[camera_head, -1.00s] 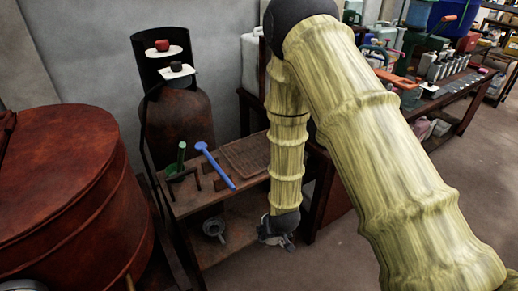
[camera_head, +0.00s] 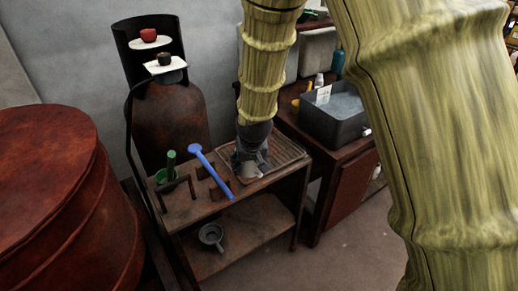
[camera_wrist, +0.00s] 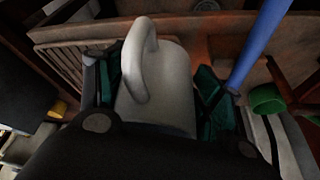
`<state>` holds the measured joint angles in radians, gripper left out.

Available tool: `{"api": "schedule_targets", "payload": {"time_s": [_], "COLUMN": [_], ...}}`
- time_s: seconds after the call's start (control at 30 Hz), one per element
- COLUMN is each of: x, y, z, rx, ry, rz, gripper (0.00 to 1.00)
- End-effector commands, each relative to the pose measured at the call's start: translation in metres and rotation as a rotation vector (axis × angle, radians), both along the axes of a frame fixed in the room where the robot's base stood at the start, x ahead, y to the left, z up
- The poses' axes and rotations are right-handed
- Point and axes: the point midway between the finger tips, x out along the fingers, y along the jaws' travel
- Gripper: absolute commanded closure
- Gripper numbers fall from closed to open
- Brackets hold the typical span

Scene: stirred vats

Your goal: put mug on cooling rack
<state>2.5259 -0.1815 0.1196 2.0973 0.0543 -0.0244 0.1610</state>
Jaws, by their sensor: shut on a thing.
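The mug (camera_wrist: 165,90) is pale grey with a looped handle facing the camera in the wrist view. My gripper (camera_wrist: 155,88) is shut on it, with a dark green finger pad on either side. In the head view my gripper (camera_head: 252,156) points down over the left part of the cooling rack, and a small part of the mug (camera_head: 249,172) shows below it. The cooling rack (camera_head: 289,147) is a brown slatted grid on the wooden table; its slats also show in the wrist view (camera_wrist: 66,62). I cannot tell whether the mug touches the rack.
A blue long-handled tool (camera_head: 211,170) lies close left of the rack, beside a green cup (camera_head: 163,177). A grey funnel-like item (camera_head: 211,235) sits on the lower shelf. A basin of water (camera_head: 340,112) stands at right. A large rusty vat (camera_head: 50,190) fills the left.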

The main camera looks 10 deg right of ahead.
Motion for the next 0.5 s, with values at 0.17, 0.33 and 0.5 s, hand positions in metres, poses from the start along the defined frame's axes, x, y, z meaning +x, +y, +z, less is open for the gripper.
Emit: {"api": "schedule_targets", "payload": {"time_s": [0.17,0.33,0.5], "x": [0.02,0.051,0.083], "y": [-0.014,-0.03,-0.043], "z": [0.0,-0.003,-0.006], "rx": [0.001,0.0,0.001], "ry": [0.0,0.0,-0.001], "rz": [-0.009,-0.012,-0.009], "gripper": [0.84,0.84,0.85]}}
